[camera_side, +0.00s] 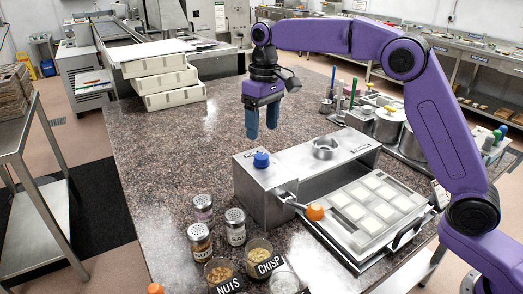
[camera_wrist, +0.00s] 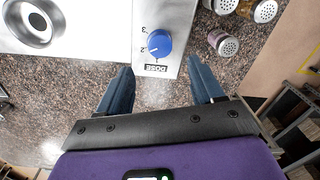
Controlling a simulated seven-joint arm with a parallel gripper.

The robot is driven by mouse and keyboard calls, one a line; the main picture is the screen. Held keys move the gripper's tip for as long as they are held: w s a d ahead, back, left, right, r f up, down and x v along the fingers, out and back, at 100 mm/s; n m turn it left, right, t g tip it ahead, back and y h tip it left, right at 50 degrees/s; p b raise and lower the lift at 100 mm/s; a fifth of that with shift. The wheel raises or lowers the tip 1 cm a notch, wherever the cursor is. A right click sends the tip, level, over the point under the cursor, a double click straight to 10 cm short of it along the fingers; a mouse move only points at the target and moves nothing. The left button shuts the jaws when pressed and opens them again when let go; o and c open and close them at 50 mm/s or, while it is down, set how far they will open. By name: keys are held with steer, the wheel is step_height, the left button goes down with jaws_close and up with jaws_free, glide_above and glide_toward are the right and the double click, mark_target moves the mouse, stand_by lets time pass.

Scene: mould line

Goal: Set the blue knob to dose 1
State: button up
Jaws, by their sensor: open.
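The blue knob (camera_side: 261,159) sits on top of the left end of the metal dosing machine (camera_side: 262,195). In the wrist view the knob (camera_wrist: 158,43) is on a pale plate with an upside-down "DOSE" label, and the figures 2 and 3 show at its left.
A round metal opening (camera_side: 324,148) is on the machine's top. A lever with an orange ball (camera_side: 314,211) sticks out in front, beside a white mould tray (camera_side: 375,210). Shakers (camera_side: 235,226) and topping jars (camera_side: 260,257) stand at the front. The counter's left middle is clear.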

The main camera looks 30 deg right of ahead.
mark_target(261, 155)
steer(key=f, duration=0.7)
steer(key=shift+s+a+f, duration=0.1)
steer(key=shift+a+f, duration=0.1)
steer(key=shift+f, duration=0.1)
steer(key=c, duration=1.1)
